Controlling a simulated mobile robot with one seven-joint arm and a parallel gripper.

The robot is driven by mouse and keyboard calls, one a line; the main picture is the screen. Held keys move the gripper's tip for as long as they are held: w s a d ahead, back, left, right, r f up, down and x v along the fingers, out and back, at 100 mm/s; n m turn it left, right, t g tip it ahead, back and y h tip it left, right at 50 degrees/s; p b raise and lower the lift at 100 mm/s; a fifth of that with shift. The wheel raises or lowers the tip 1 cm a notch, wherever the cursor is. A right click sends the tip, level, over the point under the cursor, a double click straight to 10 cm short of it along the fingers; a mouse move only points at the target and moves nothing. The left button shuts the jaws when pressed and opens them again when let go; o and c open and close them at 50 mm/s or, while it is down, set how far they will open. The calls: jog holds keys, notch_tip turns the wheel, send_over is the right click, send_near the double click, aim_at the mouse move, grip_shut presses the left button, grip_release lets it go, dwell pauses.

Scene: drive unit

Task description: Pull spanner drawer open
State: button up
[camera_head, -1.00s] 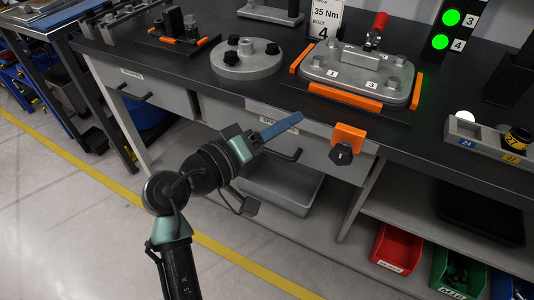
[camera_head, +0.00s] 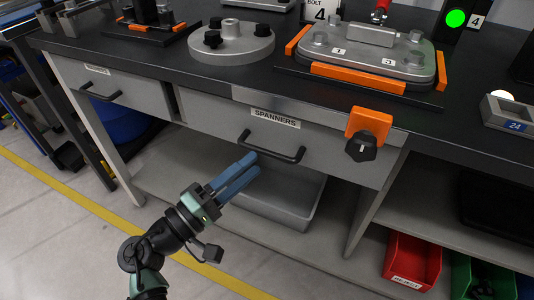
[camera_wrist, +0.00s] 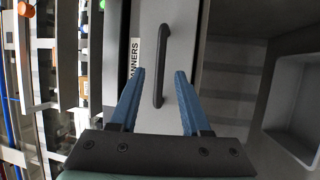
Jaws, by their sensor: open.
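The spanner drawer (camera_head: 225,118) is a grey front under the dark bench top, with a "SPANNERS" label (camera_head: 276,119) and a black bar handle (camera_head: 272,148). The drawer looks shut. My gripper (camera_head: 252,167) has blue fingers and is open, just below and in front of the handle in the head view. In the wrist view, the handle (camera_wrist: 162,65) stands between the two spread fingers, its near end at fingertip level. Nothing is held. I cannot tell whether a finger touches the handle.
An orange block with a black knob (camera_head: 361,148) sits on the bench edge right of the handle. A grey bin (camera_head: 275,200) stands on the shelf below. Another drawer (camera_head: 110,85) is at left. Red (camera_head: 412,262) and green bins are low at right. The floor in front is clear.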

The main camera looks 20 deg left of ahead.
aim_at(267, 151)
jog(key=shift+b+x, duration=0.3)
jog(key=shift+x, duration=2.5)
grip_shut()
